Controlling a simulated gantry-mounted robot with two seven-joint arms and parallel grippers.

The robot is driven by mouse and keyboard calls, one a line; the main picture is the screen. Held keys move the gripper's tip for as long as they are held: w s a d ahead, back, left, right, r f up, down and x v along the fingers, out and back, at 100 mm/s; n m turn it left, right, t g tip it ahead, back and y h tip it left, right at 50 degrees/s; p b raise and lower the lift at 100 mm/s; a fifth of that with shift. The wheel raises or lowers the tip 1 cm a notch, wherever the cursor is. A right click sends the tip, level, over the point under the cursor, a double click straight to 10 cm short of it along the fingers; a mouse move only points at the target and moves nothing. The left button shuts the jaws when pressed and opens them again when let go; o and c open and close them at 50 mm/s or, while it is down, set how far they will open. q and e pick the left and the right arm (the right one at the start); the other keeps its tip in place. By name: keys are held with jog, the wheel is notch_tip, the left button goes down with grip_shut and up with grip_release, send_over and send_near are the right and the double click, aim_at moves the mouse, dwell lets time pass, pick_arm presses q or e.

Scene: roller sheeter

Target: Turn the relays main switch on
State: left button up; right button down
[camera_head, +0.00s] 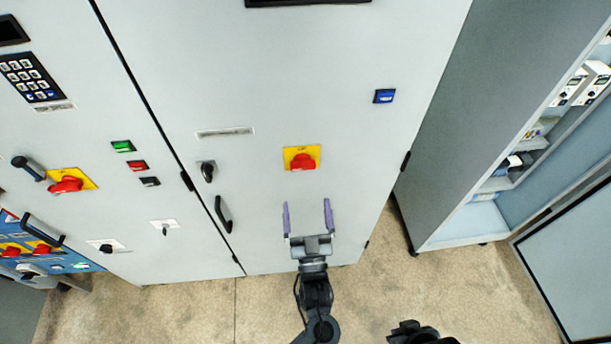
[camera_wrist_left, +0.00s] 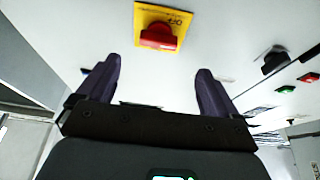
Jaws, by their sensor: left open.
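A red rotary switch (camera_head: 303,161) on a yellow plate sits on the grey cabinet door ahead of me. In the left wrist view the same red knob (camera_wrist_left: 159,38) shows with "OFF" lettering on its plate, upside down. My left gripper (camera_head: 306,203) is open, its two purple fingers pointing up at the door just below the switch. The left wrist view shows the fingertips (camera_wrist_left: 157,66) spread to either side of the knob's line, with nothing between them. The knob appears apart from the fingers.
Another red switch (camera_head: 66,185) on yellow is on the left door, near green (camera_head: 123,146) and red (camera_head: 138,166) buttons. A black door handle (camera_head: 223,214) is left of my gripper. An open cabinet (camera_head: 463,240) stands at right.

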aim_at(304, 169)
pick_arm(q)
jog(key=x, duration=0.8)
jog(key=shift+w+d+r, duration=0.15)
jog(key=shift+w, duration=0.15)
jog(key=shift+w+r, duration=0.25)
jog(key=shift+w, duration=0.45)
pick_arm(e)
jog(key=shift+d+r, duration=0.35)
jog(key=shift+d, duration=0.1)
